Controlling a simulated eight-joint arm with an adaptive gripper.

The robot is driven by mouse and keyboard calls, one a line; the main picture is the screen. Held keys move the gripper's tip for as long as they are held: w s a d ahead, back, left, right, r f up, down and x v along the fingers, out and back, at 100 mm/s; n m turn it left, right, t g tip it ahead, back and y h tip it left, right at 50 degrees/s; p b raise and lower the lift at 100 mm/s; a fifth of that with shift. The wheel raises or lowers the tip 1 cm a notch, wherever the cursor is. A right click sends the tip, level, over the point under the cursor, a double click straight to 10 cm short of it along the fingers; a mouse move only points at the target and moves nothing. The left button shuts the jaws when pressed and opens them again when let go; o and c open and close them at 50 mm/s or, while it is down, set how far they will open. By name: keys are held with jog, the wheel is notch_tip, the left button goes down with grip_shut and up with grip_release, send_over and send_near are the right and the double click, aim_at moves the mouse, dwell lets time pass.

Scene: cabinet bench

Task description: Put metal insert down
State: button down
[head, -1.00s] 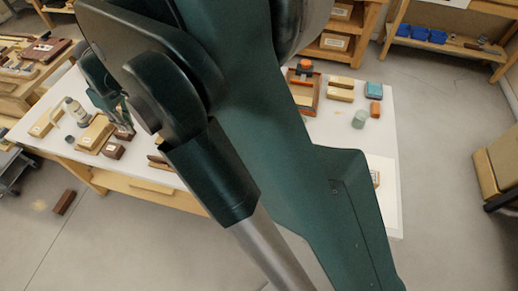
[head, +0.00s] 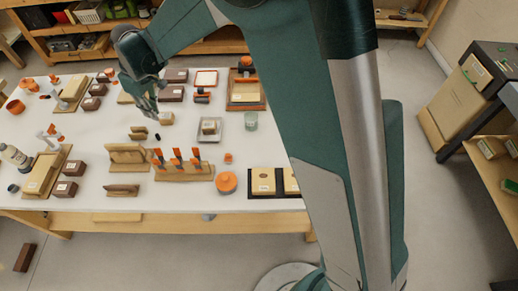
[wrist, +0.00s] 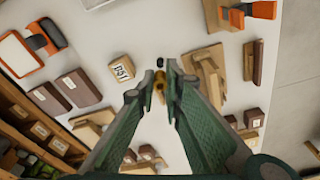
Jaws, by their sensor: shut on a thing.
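My gripper (head: 149,110) is above the white bench (head: 90,135), left of its middle in the head view. In the wrist view its two green fingers (wrist: 166,76) come close together around a small brass-coloured piece (wrist: 158,87), likely the metal insert; the fingers partly hide it. The piece cannot be made out in the head view. A small dark object (wrist: 160,62) shows just beyond the fingertips; it seems to lie on the bench (head: 157,136). A labelled wooden block (head: 166,118) stands right of the gripper in the head view.
Near the gripper are a wooden slotted stand (head: 128,157), a rack with orange clamps (head: 183,168) and a grey tray holding a block (head: 219,139).

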jog(key=w+d+m, duration=0.2)
jog(key=w+d, duration=0.1)
jog(key=d, duration=1)
jog(key=w+d+m, duration=0.2)
jog(key=w+d, duration=0.1)
jog(key=d, duration=1)
jog(key=w+d+m, duration=0.2)
jog(key=w+d, duration=0.1)
jog(key=d, duration=1)
jog(key=s+d+f+m+h, duration=0.1)
jog(key=s+d+m, duration=0.35)
jog(key=d, duration=1.25)
jog(key=s+d+m, duration=0.1)
jog(key=s+d, duration=0.6)
jog(key=d, duration=1)
jog(key=shift+t, duration=0.4)
notch_tip(320, 180, down, 5)
jog(key=shift+d, duration=0.15)
jog(key=shift+f+b, duration=0.85)
jog(key=shift+f, duration=2.1)
